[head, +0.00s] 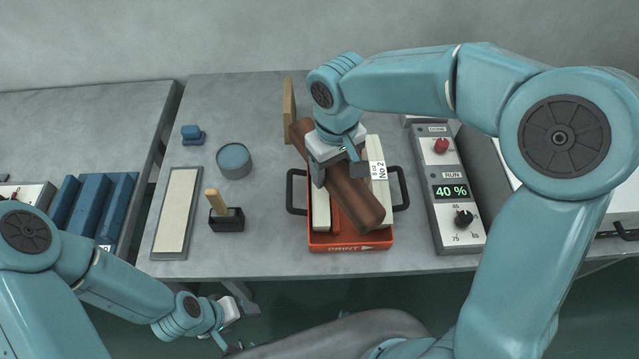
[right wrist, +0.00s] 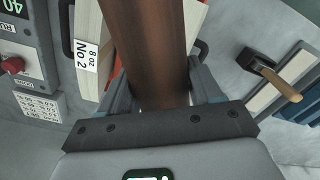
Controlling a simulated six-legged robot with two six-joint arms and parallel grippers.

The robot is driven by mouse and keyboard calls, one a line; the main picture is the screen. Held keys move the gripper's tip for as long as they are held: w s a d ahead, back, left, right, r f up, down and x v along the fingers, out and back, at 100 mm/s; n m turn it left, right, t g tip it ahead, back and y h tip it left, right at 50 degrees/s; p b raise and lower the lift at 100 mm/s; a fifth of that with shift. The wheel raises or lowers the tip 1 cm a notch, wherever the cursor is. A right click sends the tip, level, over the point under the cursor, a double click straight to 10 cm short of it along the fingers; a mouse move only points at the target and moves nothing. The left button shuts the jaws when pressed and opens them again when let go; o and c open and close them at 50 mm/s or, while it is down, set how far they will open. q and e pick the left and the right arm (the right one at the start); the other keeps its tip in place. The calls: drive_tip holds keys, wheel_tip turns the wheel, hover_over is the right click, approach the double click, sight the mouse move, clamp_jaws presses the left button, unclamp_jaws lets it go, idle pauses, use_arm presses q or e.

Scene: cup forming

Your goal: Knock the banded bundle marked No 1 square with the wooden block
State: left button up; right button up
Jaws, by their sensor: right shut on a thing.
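My right gripper (head: 338,170) is shut on the brown wooden block (head: 356,196) and holds it slantwise over the orange tray (head: 328,243). The block also fills the middle of the right wrist view (right wrist: 152,45). A pale bundle (head: 381,200) marked "8 oz No 2" lies on the right side of the tray; its label shows in the right wrist view (right wrist: 88,62). Another pale bundle (head: 320,215) lies on the left side, partly under the block and gripper; no mark shows on it. Whether the block touches either is unclear. My left gripper (head: 228,312) is low at the table's front; its jaws are unclear.
A thin wooden board (head: 289,112) stands behind the tray. A control box (head: 455,190) reading 40 % is to the right. To the left are a mallet-like tool (head: 226,216), a round blue-topped tin (head: 234,160), a pale strip (head: 177,212) and a small blue piece (head: 192,134).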

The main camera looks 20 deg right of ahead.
wheel_tip(320, 180, down, 4)
drive_tip(key=b, duration=0.3)
drive_tip(key=shift+r, duration=0.1)
drive_tip(key=shift+r, duration=0.1)
drive_tip(key=shift+r+p, duration=1.5)
drive_tip(key=shift+r, duration=0.4)
wheel_tip(320, 180, up, 5)
drive_tip(key=p, duration=0.4)
